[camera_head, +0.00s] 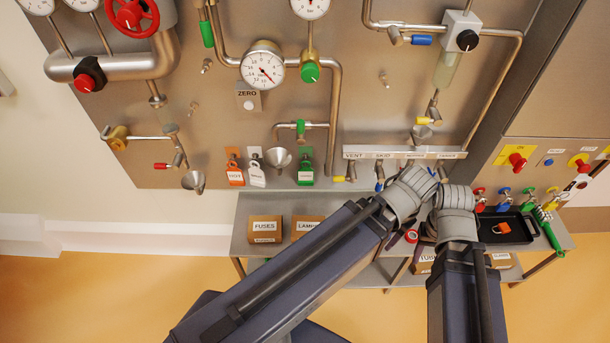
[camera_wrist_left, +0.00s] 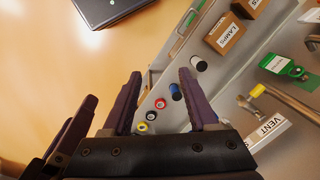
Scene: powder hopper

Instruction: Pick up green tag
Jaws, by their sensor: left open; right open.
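The green tag (camera_head: 305,169) hangs on the panel's lower edge in the head view, rightmost of a row after an orange tag (camera_head: 234,170) and a white tag (camera_head: 256,171). In the left wrist view the green tag (camera_wrist_left: 276,64) is at the upper right. My left gripper (camera_wrist_left: 160,78) is open and empty, with the tag outside its fingers. In the head view its arm mostly hides it, right of the tag. My right gripper (camera_head: 428,232) is open, farther right, its fingers partly hidden by the wrists.
Below the panel, a grey shelf (camera_head: 245,215) bears a FUSES box (camera_head: 265,228) and a LAMPS box (camera_head: 306,226). Several round rolls lie near my left gripper, one red (camera_wrist_left: 160,103). A black tray (camera_head: 520,235) holds an orange item.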

